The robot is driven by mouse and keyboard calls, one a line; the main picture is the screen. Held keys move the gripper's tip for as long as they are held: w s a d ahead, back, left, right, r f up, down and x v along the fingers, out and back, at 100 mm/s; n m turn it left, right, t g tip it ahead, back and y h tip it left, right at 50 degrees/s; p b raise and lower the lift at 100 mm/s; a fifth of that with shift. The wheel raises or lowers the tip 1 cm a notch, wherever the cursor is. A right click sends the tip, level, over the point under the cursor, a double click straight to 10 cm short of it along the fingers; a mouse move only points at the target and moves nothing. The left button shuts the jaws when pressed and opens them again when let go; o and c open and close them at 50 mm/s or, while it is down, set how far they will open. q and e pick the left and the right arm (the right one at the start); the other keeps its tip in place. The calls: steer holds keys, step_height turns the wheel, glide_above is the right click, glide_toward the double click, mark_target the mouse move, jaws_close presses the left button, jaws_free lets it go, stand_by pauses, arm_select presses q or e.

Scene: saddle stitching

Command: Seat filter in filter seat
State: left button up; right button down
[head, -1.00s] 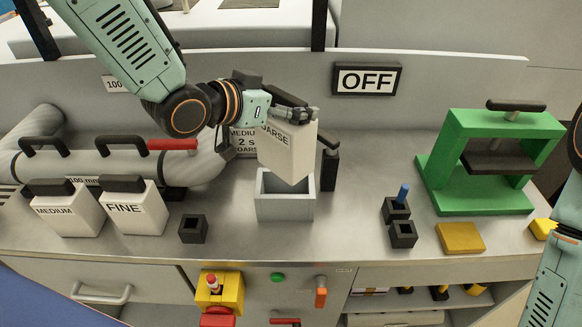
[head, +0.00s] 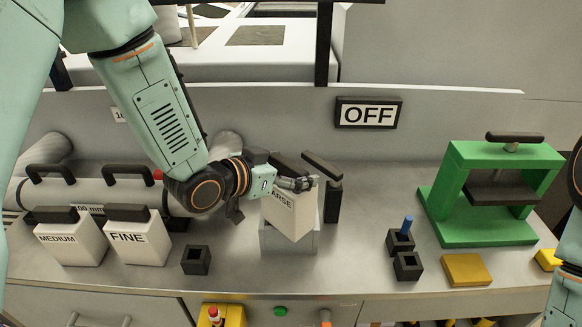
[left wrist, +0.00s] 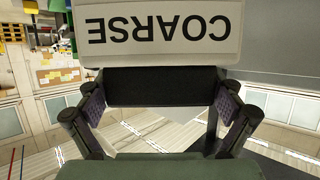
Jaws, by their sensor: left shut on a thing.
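The COARSE filter (head: 294,212) is a pale box with a dark handle. My left gripper (head: 292,180) is shut on its handle; the left wrist view shows the dark handle (left wrist: 160,86) between both fingers and the upside-down COARSE label. The filter is tilted in the head view. It is at the grey filter seat (head: 306,245), with its lower part overlapping the seat's opening. I cannot tell how deep it sits. Of my right arm only a part shows at the right edge; its gripper is out of view.
The MEDIUM filter (head: 72,241) and FINE filter (head: 138,240) stand at left. A dark lever post (head: 333,202) stands close behind the seat. Small black sockets (head: 196,260) and a green press (head: 486,230) are on the bench. An OFF sign (head: 368,113) hangs behind.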

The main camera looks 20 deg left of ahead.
arm_select(q)
steer(key=shift+f, duration=0.2)
steer(key=o, duration=1.4)
steer(key=shift+w+f, duration=0.1)
steer(key=shift+o, duration=0.4)
steer(key=shift+w, duration=0.1)
steer(key=shift+d, duration=0.1)
